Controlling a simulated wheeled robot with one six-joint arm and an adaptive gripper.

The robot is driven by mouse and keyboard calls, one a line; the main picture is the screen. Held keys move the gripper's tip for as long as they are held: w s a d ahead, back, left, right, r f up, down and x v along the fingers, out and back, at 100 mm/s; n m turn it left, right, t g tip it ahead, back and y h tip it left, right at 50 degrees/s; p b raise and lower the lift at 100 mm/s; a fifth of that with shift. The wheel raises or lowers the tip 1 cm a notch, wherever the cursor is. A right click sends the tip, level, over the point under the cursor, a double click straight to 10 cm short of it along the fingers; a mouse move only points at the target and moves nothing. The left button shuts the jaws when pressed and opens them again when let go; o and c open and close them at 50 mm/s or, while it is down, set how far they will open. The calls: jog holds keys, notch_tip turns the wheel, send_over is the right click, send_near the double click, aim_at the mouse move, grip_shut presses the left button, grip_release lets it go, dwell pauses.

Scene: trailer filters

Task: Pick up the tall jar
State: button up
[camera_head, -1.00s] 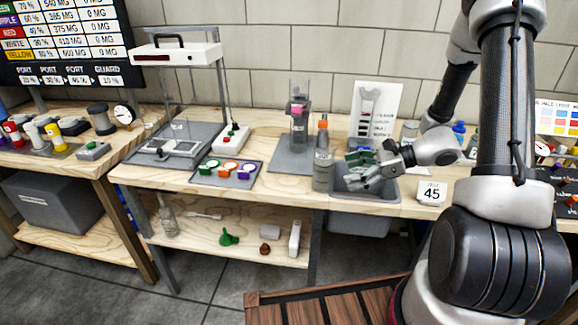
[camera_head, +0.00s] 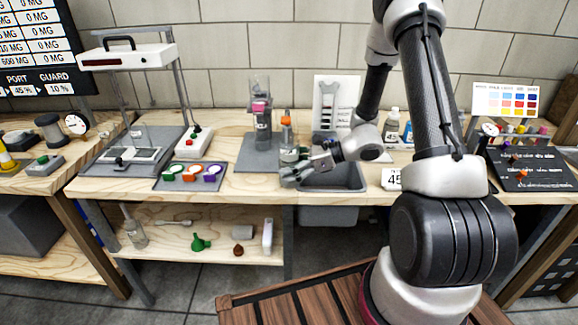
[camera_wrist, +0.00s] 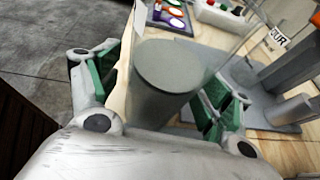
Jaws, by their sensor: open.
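The tall jar (camera_wrist: 165,82) is a grey-green cylinder with a flat round top in the wrist view. It stands between the two green-padded fingers of my gripper (camera_wrist: 160,90), which is open around it. I cannot tell whether either finger touches it. The jar's lower part is hidden in the wrist view by my gripper's body.
An orange-capped bottle (camera_head: 287,137) stands just behind my gripper. A grey stand with a pink-topped cylinder (camera_head: 262,125) is behind left. A tray with coloured rings (camera_head: 190,176) is left.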

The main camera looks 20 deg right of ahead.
jog(key=c, duration=1.4)
jog(key=shift+r, duration=0.2)
